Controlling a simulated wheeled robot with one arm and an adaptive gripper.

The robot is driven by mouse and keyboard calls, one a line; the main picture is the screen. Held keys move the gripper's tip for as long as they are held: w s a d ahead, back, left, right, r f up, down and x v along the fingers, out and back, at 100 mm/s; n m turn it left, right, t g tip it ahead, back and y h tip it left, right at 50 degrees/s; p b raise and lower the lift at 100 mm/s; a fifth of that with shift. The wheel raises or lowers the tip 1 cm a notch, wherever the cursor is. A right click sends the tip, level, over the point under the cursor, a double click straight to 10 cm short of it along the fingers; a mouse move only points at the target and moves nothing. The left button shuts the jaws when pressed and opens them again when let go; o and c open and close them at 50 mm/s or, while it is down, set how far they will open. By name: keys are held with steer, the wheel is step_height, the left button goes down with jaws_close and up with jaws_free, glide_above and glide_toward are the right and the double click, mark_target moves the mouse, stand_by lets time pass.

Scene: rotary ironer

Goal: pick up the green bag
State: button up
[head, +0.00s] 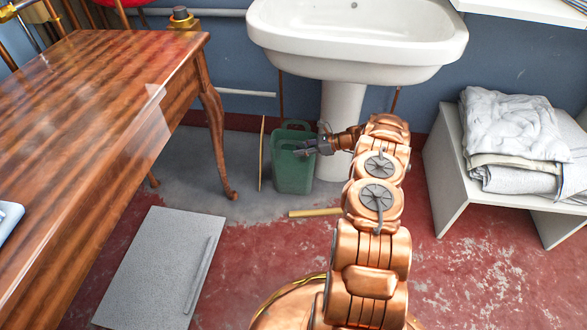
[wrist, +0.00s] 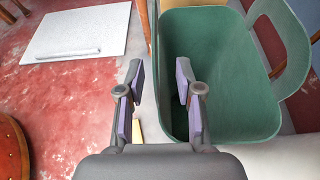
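The green bag (head: 294,177) stands upright on the floor in front of the sink's pedestal in the head view. It is open-topped with raised handles. In the wrist view the bag (wrist: 240,118) fills the upper right, and I look down into its opening. My gripper (head: 303,150) is at the bag's upper part in the head view. In the wrist view my gripper (wrist: 160,78) is open. The right finger appears over the bag's opening, the left finger outside its left edge, with the rim between them. I cannot tell whether either finger touches the bag.
A wooden table (head: 100,75) stands at the left and a white sink (head: 357,68) above the bag. A white bench (head: 447,165) with folded cloths (head: 515,130) is at the right. A grey board (head: 150,270) and a yellowish strip (head: 314,212) lie on the floor.

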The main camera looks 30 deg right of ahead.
steer(key=x, duration=0.2)
steer(key=shift+w+a+f, duration=0.15)
steer(key=shift+w+a, duration=0.05)
steer(key=shift+a, duration=0.05)
jaws_close()
stand_by(0.5)
